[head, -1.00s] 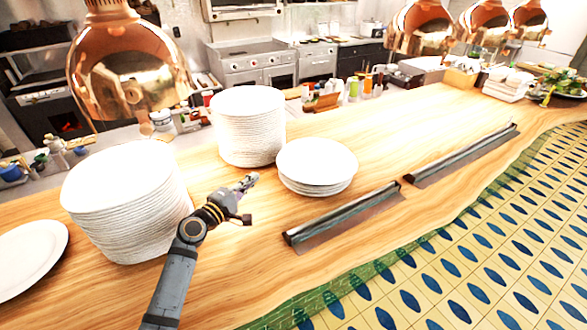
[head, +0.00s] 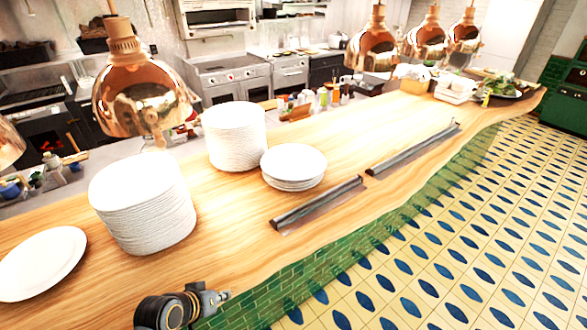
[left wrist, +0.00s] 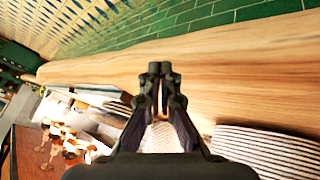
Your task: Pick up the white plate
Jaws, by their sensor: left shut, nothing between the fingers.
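White plates are in several places on the wooden counter in the head view. A low stack (head: 293,166) lies near the middle, and a tall stack (head: 235,138) stands just behind it. Another tall stack (head: 143,203) stands at left. A white plate (head: 40,262) lies flat at the far left, apart from the stacks. My left gripper (head: 222,297) is shut and empty at the counter's front edge, away from all plates. In the left wrist view its fingertips (left wrist: 160,68) meet, and a plate stack (left wrist: 265,150) shows at lower right. My right gripper is out of view.
Copper heat lamps (head: 143,95) hang over the counter (head: 225,230). Two dark metal strips (head: 318,204) lie along its right half. Bottles (head: 322,97) and a copper-coloured box stand at the back. The counter front is green tile (head: 330,265).

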